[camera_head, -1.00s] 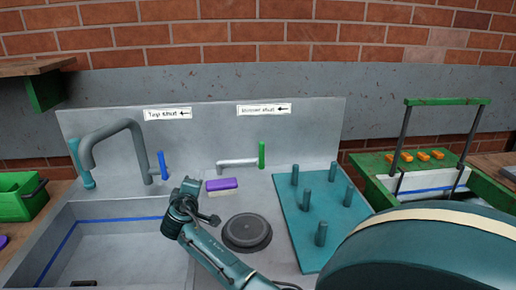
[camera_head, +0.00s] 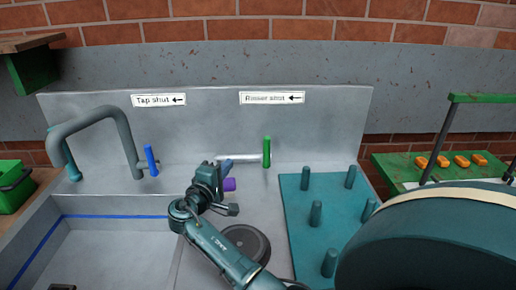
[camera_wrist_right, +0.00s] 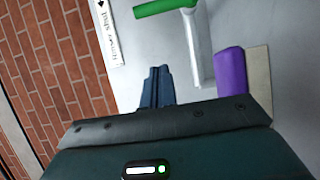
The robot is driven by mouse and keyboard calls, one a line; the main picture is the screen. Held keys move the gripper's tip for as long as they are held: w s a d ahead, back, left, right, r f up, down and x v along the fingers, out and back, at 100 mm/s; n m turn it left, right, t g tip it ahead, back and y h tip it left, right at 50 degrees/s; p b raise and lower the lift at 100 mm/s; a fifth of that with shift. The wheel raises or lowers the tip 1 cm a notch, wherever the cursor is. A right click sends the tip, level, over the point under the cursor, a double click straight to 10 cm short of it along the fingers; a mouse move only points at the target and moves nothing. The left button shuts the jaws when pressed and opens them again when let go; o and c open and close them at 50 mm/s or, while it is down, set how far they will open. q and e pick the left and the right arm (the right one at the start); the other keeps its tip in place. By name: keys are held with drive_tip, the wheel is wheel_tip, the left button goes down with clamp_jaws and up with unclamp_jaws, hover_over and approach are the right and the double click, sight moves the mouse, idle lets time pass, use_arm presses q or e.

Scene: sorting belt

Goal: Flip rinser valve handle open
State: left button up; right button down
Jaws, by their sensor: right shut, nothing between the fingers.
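The rinser valve handle (camera_head: 267,151) is a green upright bar at the right end of a grey horizontal pipe (camera_head: 246,157) on the back panel. In the right wrist view, the green handle (camera_wrist_right: 160,8) is at the top edge, beside the pale pipe (camera_wrist_right: 198,48). A label (camera_head: 272,98) above it reads "Rinser shut" with a left-pointing arrow. My right gripper (camera_head: 226,163) is shut and empty, left of the handle near the pipe's left end; contact cannot be told. Its closed fingers also show in the right wrist view (camera_wrist_right: 158,87). My left gripper is not in view.
A purple-topped sponge (camera_head: 230,184) lies beside my right gripper, partly hidden. The blue tap handle (camera_head: 151,160) and curved spout (camera_head: 92,112) stand left. A round black disc (camera_head: 246,243) and a teal peg board (camera_head: 295,225) lie in front and right.

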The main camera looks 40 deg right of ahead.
sight(266, 151)
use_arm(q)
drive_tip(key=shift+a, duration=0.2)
use_arm(e)
drive_tip(key=shift+a, duration=0.1)
